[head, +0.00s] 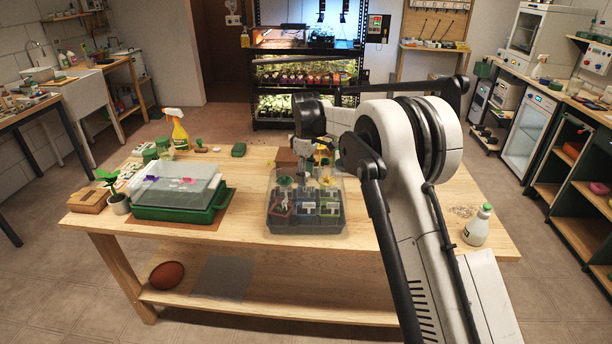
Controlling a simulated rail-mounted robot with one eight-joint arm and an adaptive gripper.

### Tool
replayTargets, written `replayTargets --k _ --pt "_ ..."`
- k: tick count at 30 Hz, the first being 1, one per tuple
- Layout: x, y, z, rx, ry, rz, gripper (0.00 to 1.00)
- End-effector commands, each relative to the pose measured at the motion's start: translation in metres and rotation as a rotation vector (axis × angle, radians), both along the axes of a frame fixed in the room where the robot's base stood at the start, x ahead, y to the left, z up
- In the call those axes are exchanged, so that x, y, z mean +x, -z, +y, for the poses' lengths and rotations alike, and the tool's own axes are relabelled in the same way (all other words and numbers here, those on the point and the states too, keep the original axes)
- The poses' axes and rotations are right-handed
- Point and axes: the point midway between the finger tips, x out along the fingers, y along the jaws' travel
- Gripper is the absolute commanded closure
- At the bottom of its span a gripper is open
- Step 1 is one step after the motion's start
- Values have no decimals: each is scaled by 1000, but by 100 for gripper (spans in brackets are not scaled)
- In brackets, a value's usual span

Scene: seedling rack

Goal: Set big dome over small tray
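My gripper (310,168) points down at the dome's top centre. Its fingertips are too small and blurred to read. A second clear dome (175,192) with purple and red marks on top sits over a green tray (210,212) at the left.
Table front between trays is clear.

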Motion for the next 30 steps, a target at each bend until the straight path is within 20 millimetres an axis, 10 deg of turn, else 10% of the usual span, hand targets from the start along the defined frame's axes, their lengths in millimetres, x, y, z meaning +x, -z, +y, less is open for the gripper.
replayTargets --k 18,30 --pt "0 -100 0 0 0 0 60" --pt "0 -119 0 0 0 0 60"
